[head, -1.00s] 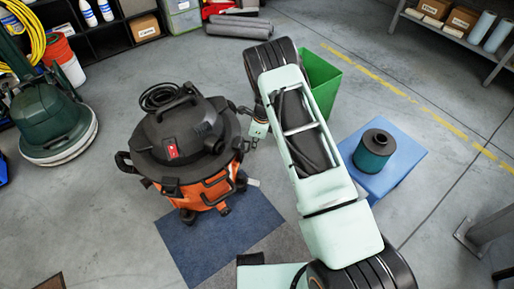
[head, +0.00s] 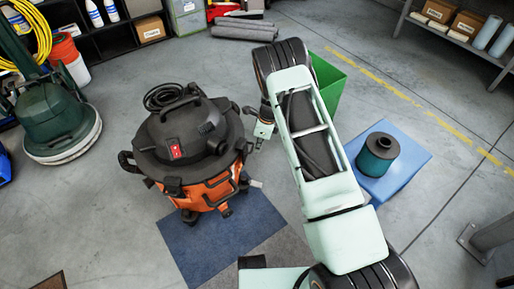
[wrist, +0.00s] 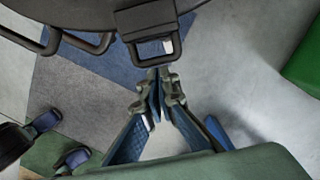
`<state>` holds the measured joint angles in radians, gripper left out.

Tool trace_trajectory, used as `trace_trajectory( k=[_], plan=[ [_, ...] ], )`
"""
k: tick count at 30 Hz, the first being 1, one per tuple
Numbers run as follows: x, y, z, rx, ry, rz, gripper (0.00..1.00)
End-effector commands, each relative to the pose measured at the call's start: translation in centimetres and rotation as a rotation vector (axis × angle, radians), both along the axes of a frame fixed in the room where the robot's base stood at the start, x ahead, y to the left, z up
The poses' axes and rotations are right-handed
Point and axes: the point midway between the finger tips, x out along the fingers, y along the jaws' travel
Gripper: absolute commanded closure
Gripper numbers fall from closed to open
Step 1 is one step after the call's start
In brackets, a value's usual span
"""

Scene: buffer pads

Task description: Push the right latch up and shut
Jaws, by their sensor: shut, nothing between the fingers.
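The orange and black shop vacuum (head: 190,150) stands upright with its black lid on the drum. Its right latch (wrist: 147,20) is black, at the lid's rim in the wrist view, with a loop-shaped end (wrist: 135,52) pointing toward my gripper. Whether the latch is fastened I cannot tell. My gripper (wrist: 160,72) is shut and empty, its fingertips just below the loop in the picture; touching or slightly apart is unclear. In the head view my gripper (head: 256,144) is at the vacuum's right side, and the latch there is small and hard to make out. A front latch (head: 172,187) also shows.
A blue platform (head: 410,155) with a dark filter (head: 378,154) stands right of my arm. A blue mat (head: 190,245) lies under the vacuum. A green floor machine (head: 55,115) stands at left.

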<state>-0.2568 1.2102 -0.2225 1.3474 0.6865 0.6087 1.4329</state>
Motion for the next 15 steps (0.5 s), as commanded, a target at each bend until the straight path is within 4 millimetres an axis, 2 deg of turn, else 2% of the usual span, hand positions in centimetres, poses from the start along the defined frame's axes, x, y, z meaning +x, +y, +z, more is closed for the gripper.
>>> trace_trajectory(
  k=[1,3,4,6,12,15],
  plan=[
    [-0.2,-1.4,-0.5,-0.005,0.003,-0.007,1.0],
    [-0.5,-2.9,-0.9,-0.011,0.006,-0.008,1.0],
    [-0.2,-2.2,0.9,-0.008,0.001,-0.001,1.0],
    [-0.2,-2.0,2.7,-0.011,0.002,-0.001,1.0],
    [-0.2,-1.5,6.5,-0.014,0.006,-0.003,1.0],
    [-0.3,-1.3,7.8,-0.014,0.008,-0.002,1.0]
  ],
)
